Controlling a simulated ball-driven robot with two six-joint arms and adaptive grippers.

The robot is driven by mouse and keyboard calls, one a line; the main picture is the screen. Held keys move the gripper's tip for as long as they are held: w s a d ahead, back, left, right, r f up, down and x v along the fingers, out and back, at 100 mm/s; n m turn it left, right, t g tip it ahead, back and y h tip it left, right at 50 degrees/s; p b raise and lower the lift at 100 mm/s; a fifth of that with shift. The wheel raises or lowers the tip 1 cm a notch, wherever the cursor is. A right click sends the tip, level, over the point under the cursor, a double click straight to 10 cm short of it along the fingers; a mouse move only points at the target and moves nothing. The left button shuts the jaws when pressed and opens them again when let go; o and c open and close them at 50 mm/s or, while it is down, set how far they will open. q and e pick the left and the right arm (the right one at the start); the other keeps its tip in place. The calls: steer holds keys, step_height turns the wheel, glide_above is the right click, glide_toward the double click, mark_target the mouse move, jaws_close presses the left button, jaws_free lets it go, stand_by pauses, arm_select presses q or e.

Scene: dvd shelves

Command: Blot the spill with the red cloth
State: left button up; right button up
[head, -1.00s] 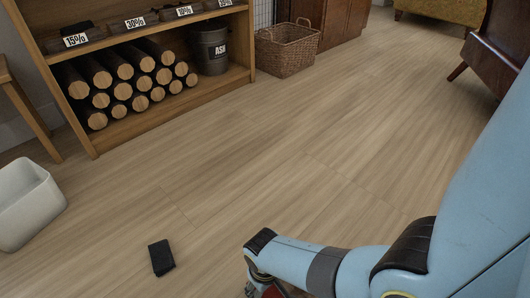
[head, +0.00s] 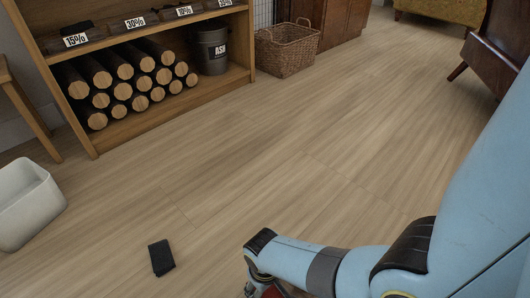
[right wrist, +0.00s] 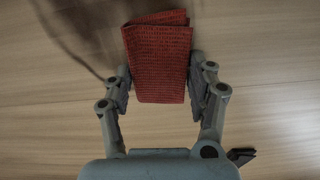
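The red cloth (right wrist: 158,48) is a folded, ribbed piece seen in the right wrist view. It sits between the two fingers of my right gripper (right wrist: 163,82), which touch it on both sides. In the head view only a small red patch (head: 273,291) shows under my right arm at the bottom edge. A dark, blurred streak (right wrist: 78,28) lies on the floor at the upper left of the right wrist view; I cannot tell whether it is the spill or a shadow. No clear spill shows in the head view. My left gripper is out of view.
A small black folded object (head: 161,257) lies on the wooden floor. A white bin (head: 28,205) stands at the left. A shelf with logs (head: 135,85) and an ash bucket (head: 211,50), and a wicker basket (head: 287,50), stand at the back. The middle floor is clear.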

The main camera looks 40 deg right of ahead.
steer(key=o, duration=0.4)
step_height(320, 180, up, 12)
stand_by(0.6)
